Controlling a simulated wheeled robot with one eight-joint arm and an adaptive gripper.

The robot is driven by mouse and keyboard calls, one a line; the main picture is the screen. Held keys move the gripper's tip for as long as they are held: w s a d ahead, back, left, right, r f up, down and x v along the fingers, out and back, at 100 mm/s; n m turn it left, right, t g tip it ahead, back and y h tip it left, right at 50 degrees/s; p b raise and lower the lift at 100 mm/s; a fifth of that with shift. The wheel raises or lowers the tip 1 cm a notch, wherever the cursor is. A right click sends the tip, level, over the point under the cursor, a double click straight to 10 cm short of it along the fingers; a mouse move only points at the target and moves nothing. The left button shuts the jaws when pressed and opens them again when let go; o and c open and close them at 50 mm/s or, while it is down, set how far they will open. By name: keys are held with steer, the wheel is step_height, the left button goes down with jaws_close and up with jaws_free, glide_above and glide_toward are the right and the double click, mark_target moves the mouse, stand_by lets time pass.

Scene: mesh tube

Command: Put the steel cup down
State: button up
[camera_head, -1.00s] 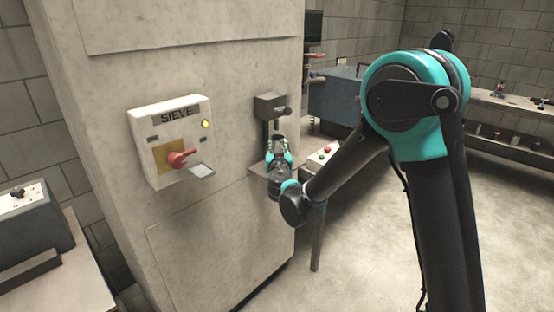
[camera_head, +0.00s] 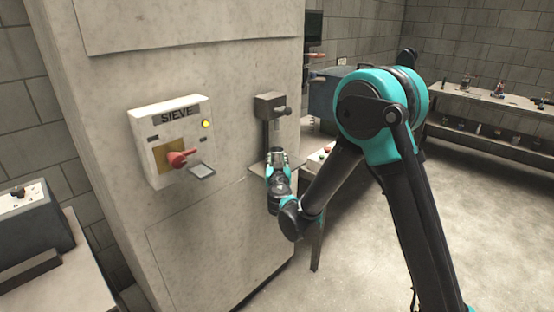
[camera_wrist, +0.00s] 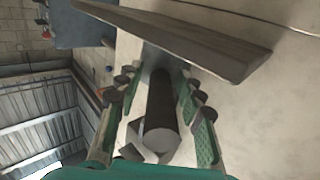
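A SIEVE panel (camera_head: 172,140) with a red handle (camera_head: 180,158) is to the left. A bench (camera_head: 490,105) with small items stands at the far right; open floor lies before it.

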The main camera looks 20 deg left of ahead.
steer(key=o, duration=0.4)
steer(key=shift+c, duration=0.2)
steer(key=shift+r, duration=0.2)
steer(key=v, duration=1.2)
